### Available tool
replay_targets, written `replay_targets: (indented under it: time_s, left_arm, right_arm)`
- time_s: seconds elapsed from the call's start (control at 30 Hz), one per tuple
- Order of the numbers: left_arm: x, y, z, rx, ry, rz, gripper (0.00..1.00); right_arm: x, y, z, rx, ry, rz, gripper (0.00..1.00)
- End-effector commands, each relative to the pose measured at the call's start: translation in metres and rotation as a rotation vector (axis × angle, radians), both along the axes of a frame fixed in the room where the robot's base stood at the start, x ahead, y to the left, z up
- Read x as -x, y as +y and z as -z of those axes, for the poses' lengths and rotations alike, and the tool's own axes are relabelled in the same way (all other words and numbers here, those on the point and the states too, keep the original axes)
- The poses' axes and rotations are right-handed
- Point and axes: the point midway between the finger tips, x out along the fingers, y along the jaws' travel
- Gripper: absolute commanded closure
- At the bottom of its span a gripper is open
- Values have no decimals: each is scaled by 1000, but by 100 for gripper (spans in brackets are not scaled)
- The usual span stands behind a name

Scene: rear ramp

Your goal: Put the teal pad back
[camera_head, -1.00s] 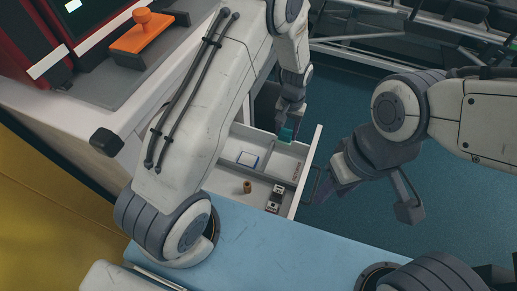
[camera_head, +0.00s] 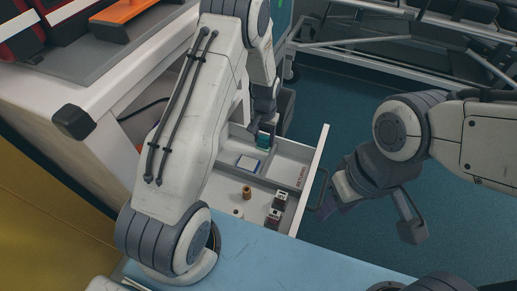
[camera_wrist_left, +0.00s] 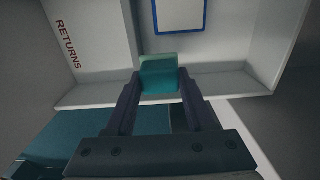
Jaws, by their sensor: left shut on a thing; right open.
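My left gripper (camera_head: 262,132) is shut on the teal pad (camera_head: 263,142) at the far side of the open drawer (camera_head: 314,160). In the left wrist view the teal pad (camera_wrist_left: 159,74) sits between the fingertips (camera_wrist_left: 160,92), in front of the drawer wall nearest the gripper. I cannot tell whether the pad touches the drawer. The far compartment holds a blue-edged white card (camera_head: 247,163), and a red RETURNS label (camera_wrist_left: 68,45) is to one side of it. My right gripper (camera_head: 368,214) is open and empty, right of the drawer.
The drawer's near compartment holds a brown cylinder (camera_head: 247,192) and small dark-and-white items (camera_head: 276,213). A blue surface (camera_head: 270,258) lies in front. A white cabinet (camera_head: 130,90) with an orange object (camera_head: 122,12) on top stands left.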

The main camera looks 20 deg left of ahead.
Motion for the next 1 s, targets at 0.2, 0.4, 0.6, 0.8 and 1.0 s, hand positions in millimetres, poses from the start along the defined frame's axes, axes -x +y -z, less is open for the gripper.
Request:
replay_targets:
  time_s: [0.2, 0.4, 0.6, 0.8, 1.0]
  left_arm:
    - [-5, 23, 15, 0, 1, -1, 91]
    - [-5, 24, 36, 0, 3, 1, 91]
    - [-5, 24, 56, 0, 1, 1, 91]
    - [-5, 23, 54, 0, 1, 1, 91]
    - [-5, 23, 56, 0, 1, 1, 16]
  right_arm:
    - [0, 0, 10, 0, 0, 0, 55]
    - [0, 0, 22, 0, 0, 0, 55]
    - [0, 0, 31, 0, 0, 0, 55]
    - [0, 0, 29, 0, 0, 0, 55]
    - [0, 0, 30, 0, 0, 0, 55]
